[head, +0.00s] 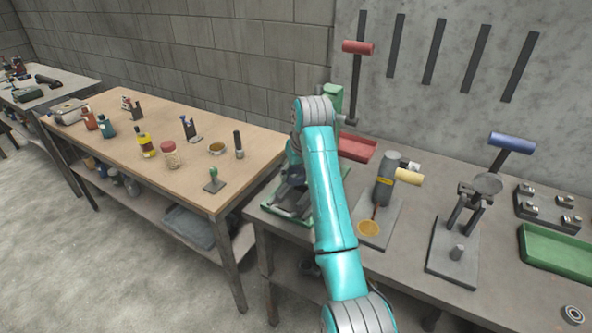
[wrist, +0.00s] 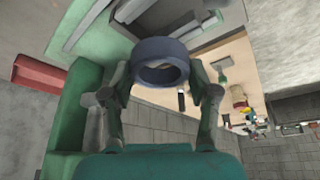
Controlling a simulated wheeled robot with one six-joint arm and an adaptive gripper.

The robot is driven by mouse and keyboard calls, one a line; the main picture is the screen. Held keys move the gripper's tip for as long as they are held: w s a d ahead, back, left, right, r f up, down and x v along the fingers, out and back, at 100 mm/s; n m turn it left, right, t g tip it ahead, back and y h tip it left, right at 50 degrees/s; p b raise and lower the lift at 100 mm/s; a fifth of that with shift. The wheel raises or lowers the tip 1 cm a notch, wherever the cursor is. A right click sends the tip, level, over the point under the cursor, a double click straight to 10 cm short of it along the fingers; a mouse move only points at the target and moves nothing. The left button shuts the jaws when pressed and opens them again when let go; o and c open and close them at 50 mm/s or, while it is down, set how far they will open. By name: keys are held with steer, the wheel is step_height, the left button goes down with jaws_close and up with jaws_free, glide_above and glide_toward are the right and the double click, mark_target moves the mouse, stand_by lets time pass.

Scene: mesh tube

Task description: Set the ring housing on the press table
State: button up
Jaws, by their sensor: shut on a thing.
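The ring housing, a dark blue-grey ring (wrist: 160,48), is between the fingertips of my gripper (wrist: 162,80) in the wrist view. Its open bore faces the camera. My gripper is shut on it, one finger on each side. The green press (head: 285,211) stands at the left end of the grey bench in the head view, partly behind my teal arm. In the wrist view its green column (wrist: 82,112) is at the left and a grey slotted plate, likely the press table (wrist: 108,22), lies beyond the ring. I cannot tell whether ring and plate touch.
A wooden table (head: 180,190) with bottles and small tools is at the left.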

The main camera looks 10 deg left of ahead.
steer(key=shift+f, duration=2.6)
stand_by(2.5)
steer(key=o, duration=1.5)
